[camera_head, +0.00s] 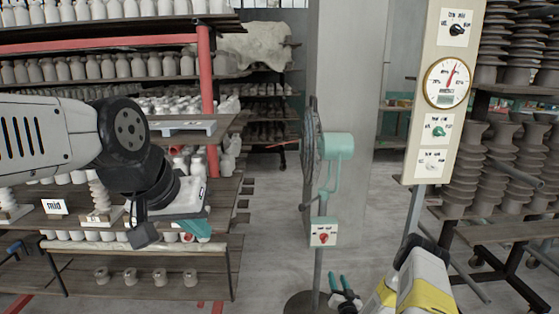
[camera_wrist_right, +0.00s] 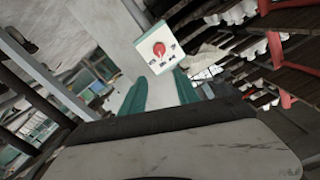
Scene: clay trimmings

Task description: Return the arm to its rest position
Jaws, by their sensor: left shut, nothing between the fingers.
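My left arm comes in from the left in the head view, in front of the shelves. Its gripper (camera_head: 197,228) points down and right, with teal fingers shut and empty beside the lower shelf; the wrist partly hides them. My right gripper (camera_head: 339,283) is low in the middle of the head view, its two teal fingers pointing up and slightly apart. In the right wrist view the fingers (camera_wrist_right: 160,92) stand apart with nothing between them. A white box with a red knob (camera_wrist_right: 157,49) shows beyond them; it is the fan's switch box (camera_head: 323,234) in the head view.
A teal fan (camera_head: 337,146) stands on a pole before a grey pillar (camera_head: 347,60). A control panel with a gauge (camera_head: 447,82) stands right of it. Shelves with pale jars (camera_head: 120,67) fill the left, racks of dark pots (camera_head: 482,170) the right. Grey floor (camera_head: 265,220) lies between.

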